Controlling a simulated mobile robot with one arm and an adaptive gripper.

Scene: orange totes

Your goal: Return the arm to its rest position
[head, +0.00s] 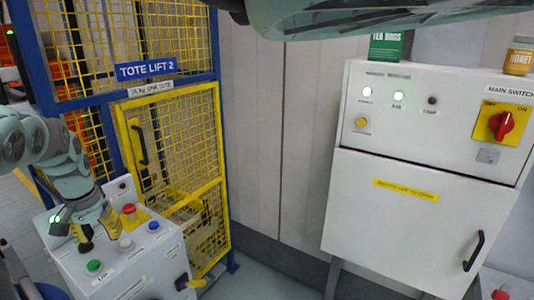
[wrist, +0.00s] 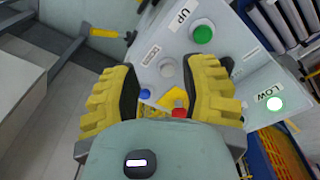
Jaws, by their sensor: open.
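My arm reaches in from the left of the head view. My gripper (head: 86,240) hangs low over the left side of a white control box (head: 150,270). In the wrist view my gripper (wrist: 165,78) shows two yellow ribbed fingers spread apart with nothing held between them. Beyond and between the fingers lie the box's green UP button (wrist: 202,33), a pale button (wrist: 166,67), a blue button (wrist: 145,94) and a red button (wrist: 179,113) on yellow. Whether the fingers touch the box cannot be told.
Behind the box stands a yellow mesh gate (head: 180,180) in a blue frame, signed TOTE LIFT 2. A white cabinet (head: 420,200) with a red main switch (head: 501,125) stands at the right. Grey wall panels (head: 280,130) and some open floor lie between.

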